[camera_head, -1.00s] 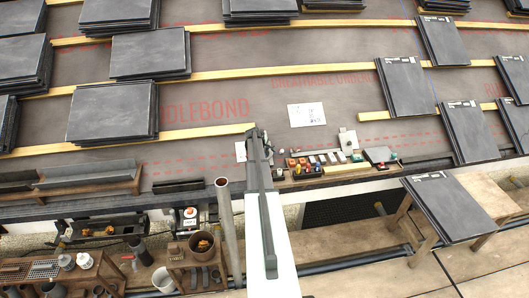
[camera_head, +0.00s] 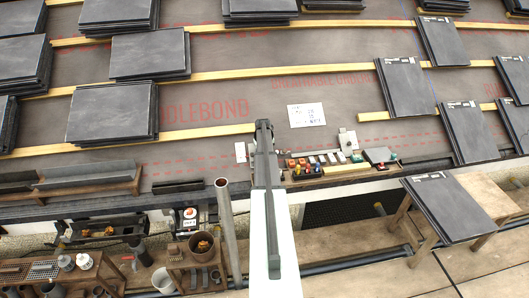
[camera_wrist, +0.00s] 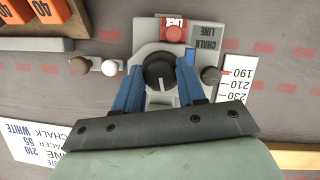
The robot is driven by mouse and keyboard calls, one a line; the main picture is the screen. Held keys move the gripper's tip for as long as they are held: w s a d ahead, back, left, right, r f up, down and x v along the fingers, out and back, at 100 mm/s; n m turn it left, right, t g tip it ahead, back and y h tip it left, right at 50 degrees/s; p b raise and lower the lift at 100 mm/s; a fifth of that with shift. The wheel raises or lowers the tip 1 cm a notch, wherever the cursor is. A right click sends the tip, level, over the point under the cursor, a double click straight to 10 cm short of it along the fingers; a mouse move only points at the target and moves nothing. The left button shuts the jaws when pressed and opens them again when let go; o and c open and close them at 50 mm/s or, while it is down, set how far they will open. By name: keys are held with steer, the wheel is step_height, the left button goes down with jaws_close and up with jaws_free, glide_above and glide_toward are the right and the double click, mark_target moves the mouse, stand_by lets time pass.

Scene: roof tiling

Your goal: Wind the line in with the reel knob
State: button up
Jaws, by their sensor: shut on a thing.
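In the wrist view a grey chalk line box (camera_wrist: 147,33) lies on the dark roof membrane, with a red label or tab at its end. Its round black reel knob (camera_wrist: 159,70) has a pale pointer mark. My gripper (camera_wrist: 160,76) is shut on the reel knob, one blue finger on each side of it. In the head view my gripper (camera_head: 264,135) is over the lower membrane, and it hides the chalk line box and knob there.
A white scale card (camera_wrist: 238,76) lies right of the box, and a white note sheet (camera_head: 306,114) lies on the membrane. Orange blocks (camera_wrist: 55,12) and a row of small tools (camera_head: 330,158) are close by. Slate stacks (camera_head: 112,112) stand upslope.

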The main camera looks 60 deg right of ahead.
steer(key=shift+m+y, duration=0.3)
steer(key=shift+m, duration=0.6)
steer(key=o, duration=1)
steer(key=shift+r, duration=0.1)
steer(key=v, duration=1.3)
steer(key=shift+s+r, duration=0.3)
